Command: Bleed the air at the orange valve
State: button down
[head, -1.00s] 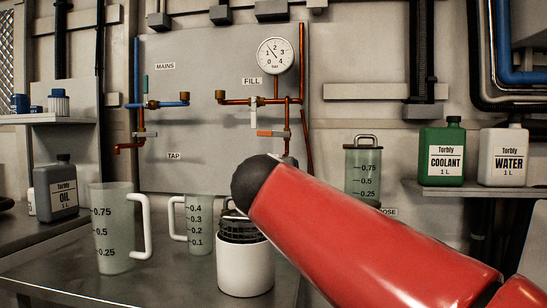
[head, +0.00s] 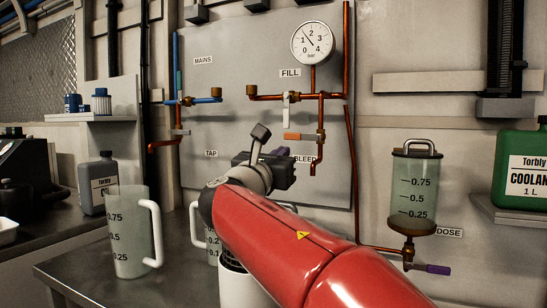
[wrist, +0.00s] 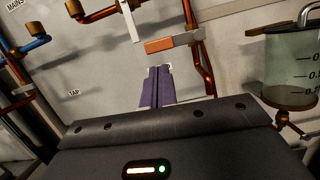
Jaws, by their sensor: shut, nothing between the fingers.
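The orange valve handle (head: 293,137) lies level on the copper pipe above the BLEED label (head: 305,159); it also shows in the wrist view (wrist: 160,46). The copper bleed outlet (head: 313,165) drops below that valve. My gripper (head: 283,152) is in front of the panel, below the orange handle and beside the BLEED label. Its purple-grey fingers are shut and empty in the wrist view (wrist: 158,71), with their tips below the handle and apart from it in the picture. The gauge (head: 313,44) has its needle toward the upper left.
A white handle (head: 286,110) hangs down at the FILL line. A dose vessel (head: 415,190) with a purple handle (head: 437,269) is at the right. A clear jug (head: 135,235) stands on the bench at the left; a second jug is partly hidden behind my arm.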

aim_at(302, 137)
jog(key=x, duration=0.3)
jog(key=shift+w+d+p, duration=0.1)
jog(key=shift+w+p, duration=0.1)
jog(key=shift+p, duration=0.1)
